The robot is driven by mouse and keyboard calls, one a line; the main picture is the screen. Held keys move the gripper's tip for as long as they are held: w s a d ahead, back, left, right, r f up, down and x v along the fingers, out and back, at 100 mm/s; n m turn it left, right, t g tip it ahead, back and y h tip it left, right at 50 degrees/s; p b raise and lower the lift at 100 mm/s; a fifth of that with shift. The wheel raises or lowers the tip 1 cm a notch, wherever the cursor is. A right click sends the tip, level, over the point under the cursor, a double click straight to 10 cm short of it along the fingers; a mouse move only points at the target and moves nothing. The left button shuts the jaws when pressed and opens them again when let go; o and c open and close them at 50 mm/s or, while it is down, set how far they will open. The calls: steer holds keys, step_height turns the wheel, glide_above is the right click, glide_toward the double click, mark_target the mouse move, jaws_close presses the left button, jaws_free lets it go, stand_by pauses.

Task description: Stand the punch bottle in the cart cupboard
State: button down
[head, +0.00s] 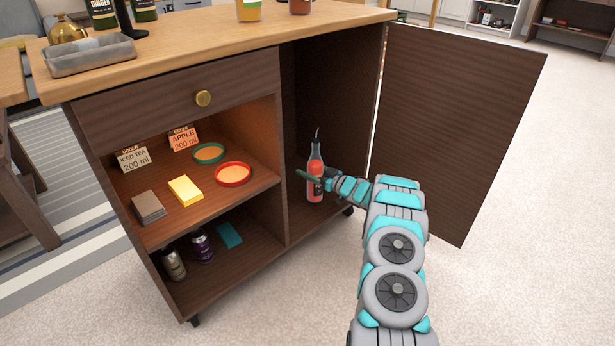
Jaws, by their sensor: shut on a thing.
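The punch bottle (315,161), red with a dark label and a thin spout on top, is upright inside the open right-hand compartment of the cart cupboard (345,110). My gripper (316,181) reaches in from the right and is shut on the bottle at its middle. The fingers cover part of the label. The bottle's base is low, near the cupboard floor; I cannot tell whether it touches it. The cupboard door (455,125) stands wide open to the right, behind my arm.
Left of the cupboard are open shelves with bowls (233,174), a yellow box (186,190), cards and cans (202,246). A drawer (185,100) with a brass knob is above. A metal tray (92,57) and bottles stand on the wooden top. Floor to the right is clear.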

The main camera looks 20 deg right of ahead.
steer(key=shift+w, duration=0.85)
steer(key=shift+f+b, duration=0.3)
steer(key=shift+f, duration=1.6)
jaws_free()
steer(key=p+v, duration=0.1)
steer(key=v, duration=1.1)
